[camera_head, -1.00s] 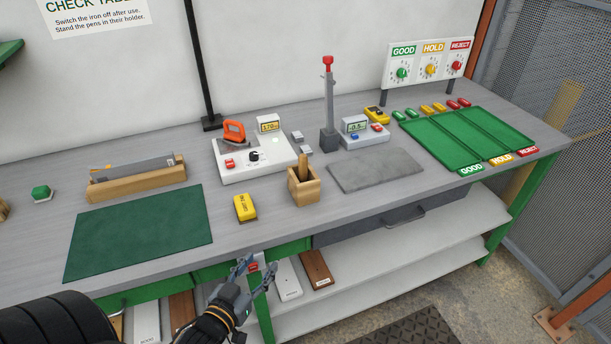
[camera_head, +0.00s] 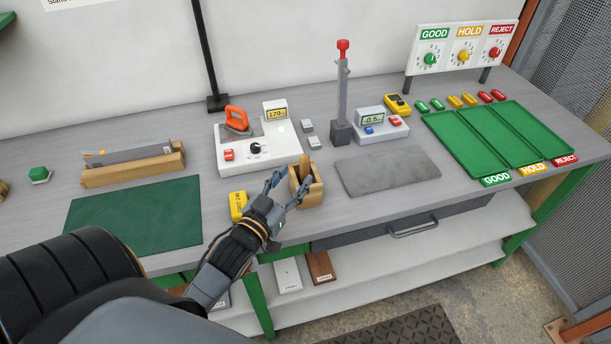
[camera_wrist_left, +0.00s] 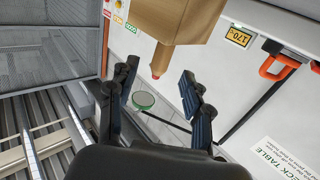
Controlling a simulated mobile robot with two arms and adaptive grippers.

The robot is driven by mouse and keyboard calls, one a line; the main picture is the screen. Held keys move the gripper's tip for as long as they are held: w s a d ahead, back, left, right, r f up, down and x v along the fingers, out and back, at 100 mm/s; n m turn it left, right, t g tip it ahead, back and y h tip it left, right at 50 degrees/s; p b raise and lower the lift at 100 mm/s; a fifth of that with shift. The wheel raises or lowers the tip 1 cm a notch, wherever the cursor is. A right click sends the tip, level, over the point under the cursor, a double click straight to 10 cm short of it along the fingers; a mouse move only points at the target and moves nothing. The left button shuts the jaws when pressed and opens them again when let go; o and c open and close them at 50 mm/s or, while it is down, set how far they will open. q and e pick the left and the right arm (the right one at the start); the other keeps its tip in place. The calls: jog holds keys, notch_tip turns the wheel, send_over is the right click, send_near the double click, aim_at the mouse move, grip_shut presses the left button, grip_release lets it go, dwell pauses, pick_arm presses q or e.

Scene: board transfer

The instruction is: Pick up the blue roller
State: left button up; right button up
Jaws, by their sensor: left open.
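I cannot make out a blue roller in either view. My left gripper (camera_head: 286,188) is open, with its fingers spread at the left side of a small wooden holder (camera_head: 310,192) on the bench. The hand partly covers the holder, and its contents are hard to see. In the left wrist view the open fingers (camera_wrist_left: 158,88) have nothing between them that I can see held, and the wooden holder (camera_wrist_left: 182,20) is just beyond them. My right gripper is not in view.
A yellow block (camera_head: 238,205) lies left of the hand, near a green mat (camera_head: 135,217). An orange-handled iron station (camera_head: 285,150) and a red-topped post (camera_head: 343,90) stand behind. A grey slab (camera_head: 387,171) and green trays (camera_head: 480,145) are to the right.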

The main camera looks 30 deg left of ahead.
aim_at(302, 164)
pick_arm(q)
jog(key=shift+w, duration=0.6)
jog(key=shift+w+a+r+p, duration=0.1)
jog(key=shift+w+r+p, duration=0.15)
jog(key=shift+w+p, duration=0.15)
jog(key=w, duration=0.1)
jog(key=w+p, duration=0.1)
jog(key=w, duration=0.1)
jog(key=shift+w+a+r, duration=0.2)
jog(key=shift+w+a, duration=0.05)
jog(key=shift+w+f+p, duration=0.2)
jog(key=shift+w+p, duration=0.1)
jog(key=shift+w, duration=0.2)
jog(key=shift+s, duration=0.15)
jog(key=shift+r, duration=0.1)
jog(key=c, duration=0.4)
grip_shut()
